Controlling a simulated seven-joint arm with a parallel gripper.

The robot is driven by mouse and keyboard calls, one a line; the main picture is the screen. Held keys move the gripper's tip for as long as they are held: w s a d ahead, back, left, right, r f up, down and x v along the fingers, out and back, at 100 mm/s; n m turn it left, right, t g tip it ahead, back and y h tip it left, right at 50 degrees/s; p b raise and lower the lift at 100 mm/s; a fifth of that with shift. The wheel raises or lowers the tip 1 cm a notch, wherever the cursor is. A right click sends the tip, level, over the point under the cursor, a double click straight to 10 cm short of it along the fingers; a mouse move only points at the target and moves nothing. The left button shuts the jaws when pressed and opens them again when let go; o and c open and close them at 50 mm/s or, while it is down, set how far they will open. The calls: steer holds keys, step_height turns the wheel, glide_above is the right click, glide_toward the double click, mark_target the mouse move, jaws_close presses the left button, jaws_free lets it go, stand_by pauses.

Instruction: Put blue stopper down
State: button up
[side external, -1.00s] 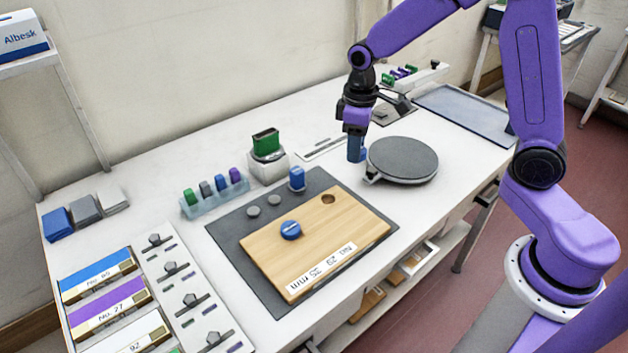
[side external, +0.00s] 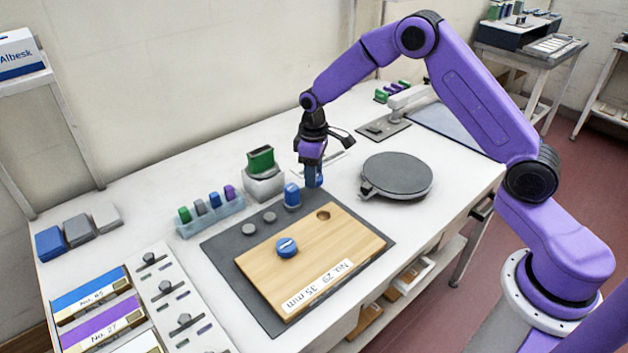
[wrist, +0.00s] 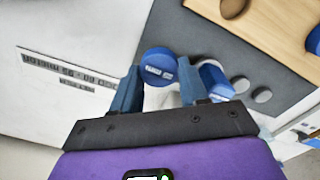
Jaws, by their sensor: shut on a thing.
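My gripper (side external: 314,182) is above the back right edge of the dark mat, just right of a blue stopper (side external: 292,196) standing upright on the mat. In the wrist view my gripper (wrist: 158,88) is shut on a blue stopper (wrist: 158,66), which shows its round labelled end between the blue fingertips. The standing stopper (wrist: 216,82) shows just right of the right finger. A blue round piece (side external: 287,247) sits on the wooden board (side external: 320,255). The board's round hole (side external: 323,215) is empty. In the side view the held stopper is hard to tell from the blue fingers.
Two grey discs (side external: 260,223) lie on the mat (side external: 225,238). A white block with a green piece (side external: 260,160) and a rack of coloured pieces (side external: 210,213) stand behind it. A round grey plate (side external: 396,175) is to the right. The board's right part is clear.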

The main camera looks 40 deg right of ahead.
steer(key=shift+s+f, duration=0.1)
steer(key=shift+f, duration=1.25)
steer(key=shift+f, duration=0.1)
steer(key=o, duration=1)
